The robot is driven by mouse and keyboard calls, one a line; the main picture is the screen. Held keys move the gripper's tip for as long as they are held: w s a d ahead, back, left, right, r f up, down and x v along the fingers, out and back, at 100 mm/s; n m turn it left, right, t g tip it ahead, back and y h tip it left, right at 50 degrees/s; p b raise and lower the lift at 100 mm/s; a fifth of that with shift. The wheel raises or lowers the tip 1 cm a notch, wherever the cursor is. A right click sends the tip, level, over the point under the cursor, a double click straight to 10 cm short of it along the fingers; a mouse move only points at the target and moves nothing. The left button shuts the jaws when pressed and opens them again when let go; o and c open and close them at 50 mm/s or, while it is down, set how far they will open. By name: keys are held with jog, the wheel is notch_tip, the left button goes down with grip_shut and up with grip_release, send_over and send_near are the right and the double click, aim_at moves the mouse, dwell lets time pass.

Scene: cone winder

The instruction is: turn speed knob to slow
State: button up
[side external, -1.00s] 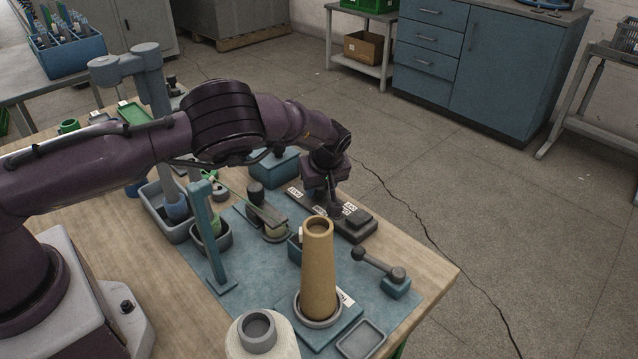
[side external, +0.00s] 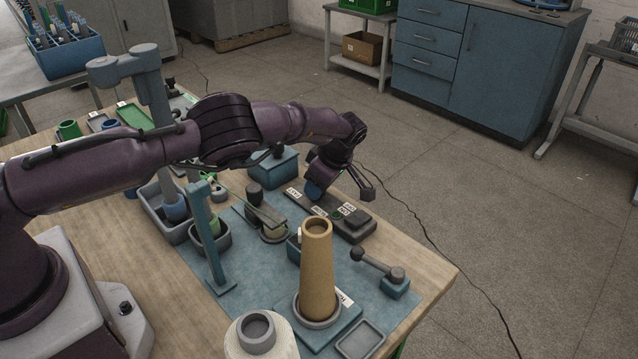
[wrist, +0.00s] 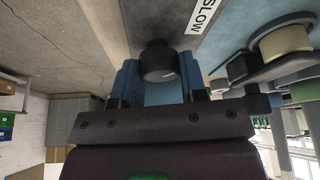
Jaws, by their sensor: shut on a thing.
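The speed knob (wrist: 158,58) is a dark, round knob between my gripper's blue finger pads in the wrist view. My gripper (wrist: 158,82) is shut on it. A white label reading SLOW (wrist: 203,14) lies just beyond the knob, to the right. In the side view my gripper (side external: 314,190) is tilted at the far-left end of a dark control panel (side external: 328,203) with several white labels. There my blue fingertips hide the knob, so its setting cannot be read.
A tan cone (side external: 318,270) stands upright in front of the panel. A lever with a dark ball (side external: 397,274) is to the right. A teal box (side external: 274,168) sits close behind my gripper.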

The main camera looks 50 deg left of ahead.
dwell(0.4)
jog(key=o, duration=0.9)
jog(key=shift+o, duration=0.2)
jog(key=shift+d+r, duration=0.1)
jog(key=v, duration=1.2)
jog(key=shift+r, duration=0.35)
jog(key=shift+w+d, duration=0.1)
